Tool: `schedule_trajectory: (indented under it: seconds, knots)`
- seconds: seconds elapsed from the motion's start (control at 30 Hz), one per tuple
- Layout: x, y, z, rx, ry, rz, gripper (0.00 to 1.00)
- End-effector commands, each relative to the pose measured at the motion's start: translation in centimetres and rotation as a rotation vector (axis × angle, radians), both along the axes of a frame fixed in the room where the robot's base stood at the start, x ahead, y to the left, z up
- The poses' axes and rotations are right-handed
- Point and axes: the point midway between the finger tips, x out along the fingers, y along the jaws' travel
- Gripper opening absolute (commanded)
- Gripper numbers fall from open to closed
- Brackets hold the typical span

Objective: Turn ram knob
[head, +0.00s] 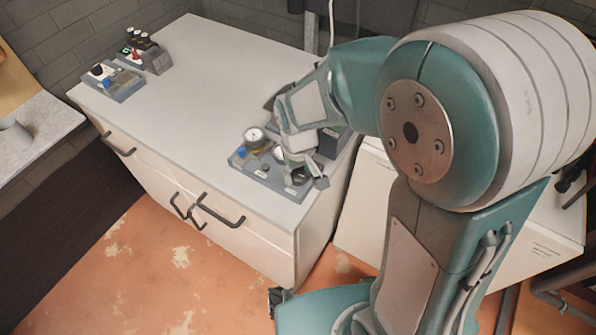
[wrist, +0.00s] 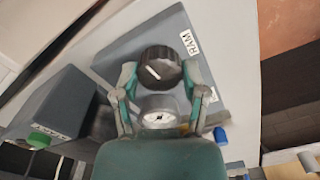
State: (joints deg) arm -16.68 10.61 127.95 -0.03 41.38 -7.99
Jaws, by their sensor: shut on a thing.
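The ram knob (wrist: 160,67) is round and black with a white pointer line. It sits on a grey panel (wrist: 115,65) beside a white label (wrist: 190,43) reading RAM. My gripper (wrist: 159,74) has one finger on each side of the knob and is shut on it. The pointer line slants in the wrist view. In the head view my gripper (head: 304,176) is down over the right part of the panel (head: 262,184), and it largely hides the knob there.
A dial gauge (wrist: 161,118) and a blue part (wrist: 221,135) are close to my fingers. A neighbouring box has a green button (wrist: 38,139). In the head view, more control boxes (head: 112,80) stand at the far left of the white cabinet (head: 200,85). Its middle is clear.

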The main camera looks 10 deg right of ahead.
Motion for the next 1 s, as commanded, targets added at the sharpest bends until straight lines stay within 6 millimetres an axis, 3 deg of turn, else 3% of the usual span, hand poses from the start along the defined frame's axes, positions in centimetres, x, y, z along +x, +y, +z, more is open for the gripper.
schedule_trajectory:
  seconds: [0.6,1.0]
  knots:
    - [-0.08,0.13,-0.07,0.0,0.002,-0.574,0.08]
    - [-0.1,0.17,-0.08,0.0,0.002,-0.825,0.08]
